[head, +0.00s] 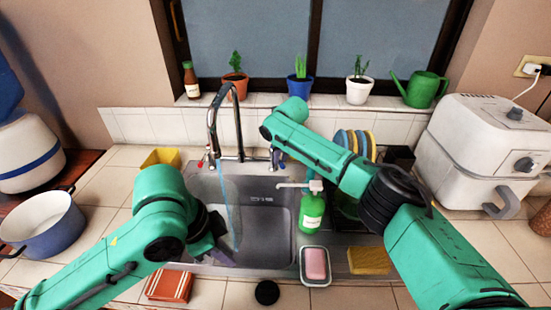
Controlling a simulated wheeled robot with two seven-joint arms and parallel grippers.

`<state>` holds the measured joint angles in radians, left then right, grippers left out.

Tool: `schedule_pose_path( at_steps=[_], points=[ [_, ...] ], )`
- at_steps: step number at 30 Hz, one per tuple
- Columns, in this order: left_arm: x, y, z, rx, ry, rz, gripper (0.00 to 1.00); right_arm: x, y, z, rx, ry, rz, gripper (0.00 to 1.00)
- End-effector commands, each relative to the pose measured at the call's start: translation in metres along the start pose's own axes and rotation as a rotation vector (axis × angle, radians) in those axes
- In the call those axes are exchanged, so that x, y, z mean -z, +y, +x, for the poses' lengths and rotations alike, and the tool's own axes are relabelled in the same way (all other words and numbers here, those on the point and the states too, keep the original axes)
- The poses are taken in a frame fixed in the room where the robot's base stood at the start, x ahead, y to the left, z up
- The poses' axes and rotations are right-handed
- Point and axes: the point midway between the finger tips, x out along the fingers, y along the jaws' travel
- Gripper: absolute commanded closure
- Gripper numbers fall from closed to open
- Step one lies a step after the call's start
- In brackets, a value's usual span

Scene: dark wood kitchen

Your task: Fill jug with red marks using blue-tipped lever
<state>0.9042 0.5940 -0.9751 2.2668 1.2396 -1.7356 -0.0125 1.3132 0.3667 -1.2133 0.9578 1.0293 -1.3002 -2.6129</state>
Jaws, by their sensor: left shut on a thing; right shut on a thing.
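The tap (214,130) stands behind the sink, with a red-tipped lever (203,160) at its left. My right gripper (275,157) is at the right side of the tap, shut at the lever there. The lever's blue tip is mostly hidden by the gripper and arm. A pale blue stream of water (228,200) runs down from the spout into the left part of the sink. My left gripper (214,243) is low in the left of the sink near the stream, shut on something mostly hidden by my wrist. I cannot make out the jug or its red marks.
The steel sink (265,225) has free room at its middle. A green soap bottle (312,212), a soap dish (315,266) and a sponge (369,261) are at its right. A yellow container (161,157) stands behind left. A blue pot (42,222) is at far left.

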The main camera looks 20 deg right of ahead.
Motion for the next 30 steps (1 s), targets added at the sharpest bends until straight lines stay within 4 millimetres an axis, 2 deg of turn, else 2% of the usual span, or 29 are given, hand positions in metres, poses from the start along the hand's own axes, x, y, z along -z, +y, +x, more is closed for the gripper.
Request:
schedule_pose_path(
  at_steps=[13, 29, 30],
  points=[
    [0.000, 0.000, 0.000, 0.001, 0.000, 0.000, 1.00, -0.003, -0.021, 0.001, -0.090, 0.000, -0.222, 1.00],
    [0.000, 0.000, 0.000, 0.001, 0.001, 0.000, 1.00, -0.004, -0.023, 0.001, -0.104, -0.004, -0.250, 1.00],
    [0.000, 0.000, 0.000, 0.001, 0.001, 0.000, 1.00, -0.004, -0.023, 0.001, -0.104, -0.004, -0.250, 0.71]
  ],
)
